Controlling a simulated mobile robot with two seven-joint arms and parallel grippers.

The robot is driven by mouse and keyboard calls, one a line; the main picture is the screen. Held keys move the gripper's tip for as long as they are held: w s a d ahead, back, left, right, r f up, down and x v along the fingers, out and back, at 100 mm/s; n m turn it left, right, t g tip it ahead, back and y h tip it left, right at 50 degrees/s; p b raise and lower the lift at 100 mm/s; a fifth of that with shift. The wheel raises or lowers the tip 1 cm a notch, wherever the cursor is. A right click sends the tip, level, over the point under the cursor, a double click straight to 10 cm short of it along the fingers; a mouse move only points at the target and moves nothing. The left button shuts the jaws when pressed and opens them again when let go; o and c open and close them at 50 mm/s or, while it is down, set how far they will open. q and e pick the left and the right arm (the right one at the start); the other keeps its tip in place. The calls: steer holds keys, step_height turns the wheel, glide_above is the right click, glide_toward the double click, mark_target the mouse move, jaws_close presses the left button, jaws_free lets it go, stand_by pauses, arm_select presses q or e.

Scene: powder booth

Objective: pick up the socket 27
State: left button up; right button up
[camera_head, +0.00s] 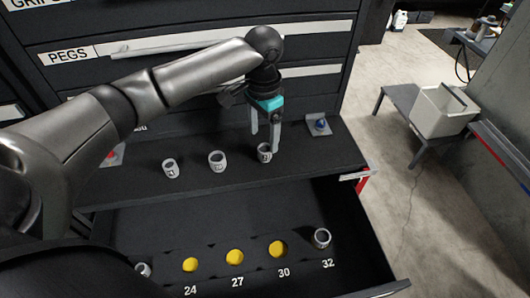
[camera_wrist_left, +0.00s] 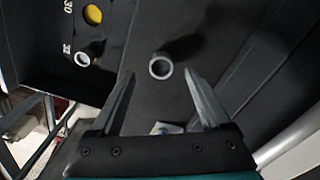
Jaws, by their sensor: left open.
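Three grey sockets stand on the dark ledge above the open drawer: a left one (camera_head: 170,168), a middle one (camera_head: 217,160) and a right one (camera_head: 264,153). Their markings are too small to read surely, so I cannot tell which is socket 27. My left gripper (camera_head: 265,139) is open and points down at the right socket, with fingertips close around or just above it. In the left wrist view that socket (camera_wrist_left: 160,66) shows between the two open fingertips, untouched as far as I can see. My right gripper is not in view.
The open drawer (camera_head: 180,222) has empty yellow-bottomed recesses labelled 24 (camera_head: 190,265), 27 (camera_head: 235,257) and 30 (camera_head: 278,249). A socket (camera_head: 321,238) stands at 32; another (camera_head: 143,269) is at the left. A blue-topped item (camera_head: 320,125) is right of my gripper.

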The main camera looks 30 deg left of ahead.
mark_target(264, 148)
arm_select(q)
steer(key=shift+w+f, duration=0.1)
steer(key=shift+f, duration=3.05)
steer(key=shift+c, duration=0.2)
jaws_close()
steer(key=shift+r, duration=0.1)
